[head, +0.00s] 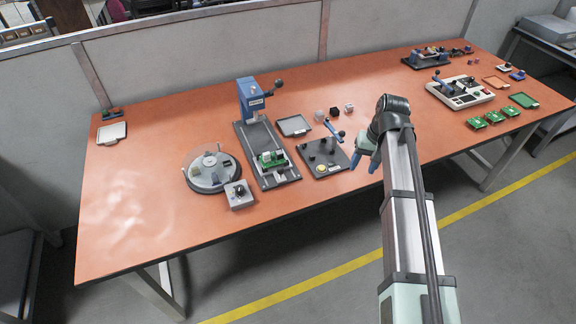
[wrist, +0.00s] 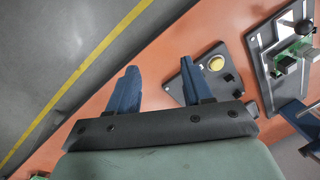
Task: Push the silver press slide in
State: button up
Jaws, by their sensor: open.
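The press (head: 252,100) has a blue head and a lever with a dark knob, and it stands on a long grey base. The silver slide (head: 275,169) sits at the near end of that base, out from under the head, with a green part and dark pieces on it. The slide end of the press (wrist: 285,62) also shows at the right of the wrist view. My gripper (head: 366,162) is right of the press, above the table's front edge. Its blue fingers (wrist: 160,72) are apart with nothing between them, and it touches neither press nor slide.
A dark fixture plate (head: 325,158) with posts and a yellow button lies between my gripper and the press. A round dial table (head: 212,172) and a grey button box (head: 239,194) stand left of the slide. A grey tray (head: 294,126) lies right of the press.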

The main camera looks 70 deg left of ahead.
jog(key=s+a+r+n, duration=0.2)
jog(key=s+a+r, duration=0.35)
jog(key=s, duration=0.35)
jog(key=s+a+r+n, duration=0.1)
jog(key=s+a+r, duration=0.4)
jog(key=s, duration=0.4)
send_near(282, 166)
jog(key=shift+g, duration=0.3)
jog(key=s+d+f, duration=0.1)
jog(key=d+f, duration=0.1)
jog(key=s+d+f, duration=0.2)
jog(key=shift+s+f, duration=0.15)
jog(key=shift+c, duration=0.3)
grip_shut()
